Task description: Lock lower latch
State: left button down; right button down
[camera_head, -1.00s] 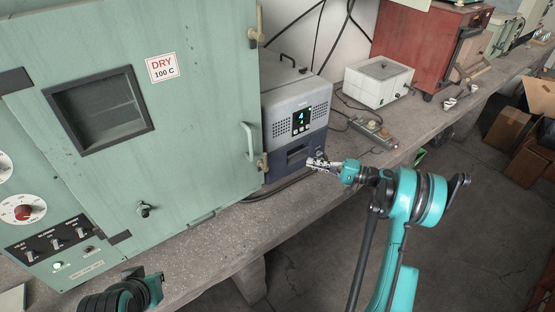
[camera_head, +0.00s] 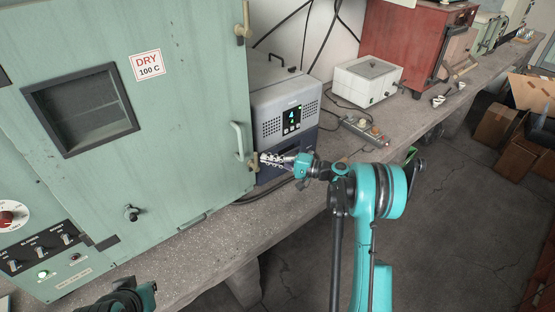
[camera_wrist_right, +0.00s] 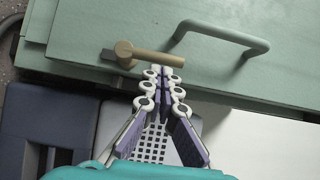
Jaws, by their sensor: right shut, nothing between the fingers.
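The lower latch is a tan lever (camera_wrist_right: 150,54) on the edge of the green oven door (camera_head: 190,120); in the head view it shows small (camera_head: 253,161) below the door handle (camera_head: 238,141). In the right wrist view the lever lies roughly crosswise, with its round end at the left on a dark plate. My right gripper (camera_head: 264,158) is shut and empty, its fingertips (camera_wrist_right: 164,74) right at the lever; whether they touch it I cannot tell. The upper latch (camera_head: 246,20) is at the door's top edge. My left gripper is not clearly in view; only part of my left arm shows at the bottom.
A grey-blue box with a display (camera_head: 288,115) stands close beside the oven, behind my right gripper. A white box (camera_head: 366,86), a small switch box (camera_head: 365,130) and a red oven (camera_head: 415,45) stand further right on the concrete bench (camera_head: 300,203).

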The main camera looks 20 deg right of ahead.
jog(key=shift+s+a+r+n+g+h+p, duration=0.15)
jog(key=shift+a+r+n+g+h+p, duration=0.1)
jog(key=shift+a+n+h, duration=0.25)
jog(key=shift+s+a+r+n+g+h+p, duration=0.1)
jog(key=shift+a+n+g+h+p, duration=0.15)
jog(key=shift+n, duration=0.35)
dwell(0.6)
jog(key=shift+s+a+r+n+h, duration=0.15)
jog(key=shift+a+n+h, duration=0.2)
jog(key=shift+n+h, duration=0.15)
jog(key=s+a+f+n+h, duration=0.2)
jog(key=a+n+h, duration=0.3)
jog(key=n+h, duration=0.2)
jog(key=shift+a+f+t+h, duration=0.2)
jog(key=shift+a+t+h, duration=0.1)
jog(key=shift+t+h, duration=0.1)
dwell(0.9)
jog(key=shift+a+f, duration=0.1)
jog(key=shift+f, duration=0.1)
dwell(0.4)
jog(key=shift+r, duration=0.15)
